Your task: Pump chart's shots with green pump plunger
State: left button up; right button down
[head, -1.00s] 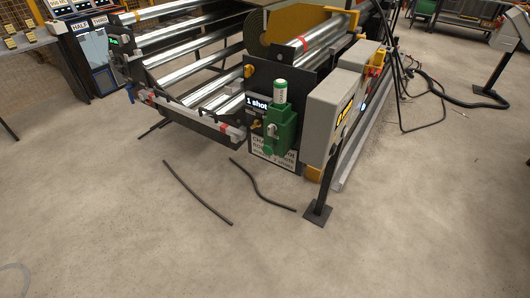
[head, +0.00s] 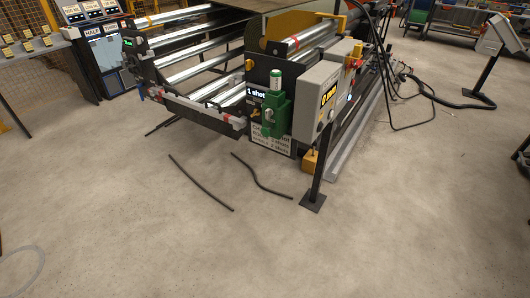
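The green pump (head: 276,115) is mounted on the dark end plate of the roller machine, near the middle of the head view. Neither of my grippers is in view.
A grey control box (head: 318,98) on a black post (head: 313,200) stands just right of the pump. Two dark hoses or rods (head: 200,183) lie on the floor in front. A cabinet labelled HALF (head: 100,50) stands back left.

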aim_at(265, 131)
jog(key=k, duration=0.7)
jog(key=u, duration=0.6)
jog(key=i, duration=0.65)
jog(key=u, duration=0.75)
jog(key=i, duration=1.55)
jog(key=z, duration=0.95)
jog(key=i, duration=0.3)
jog(key=z, duration=0.35)
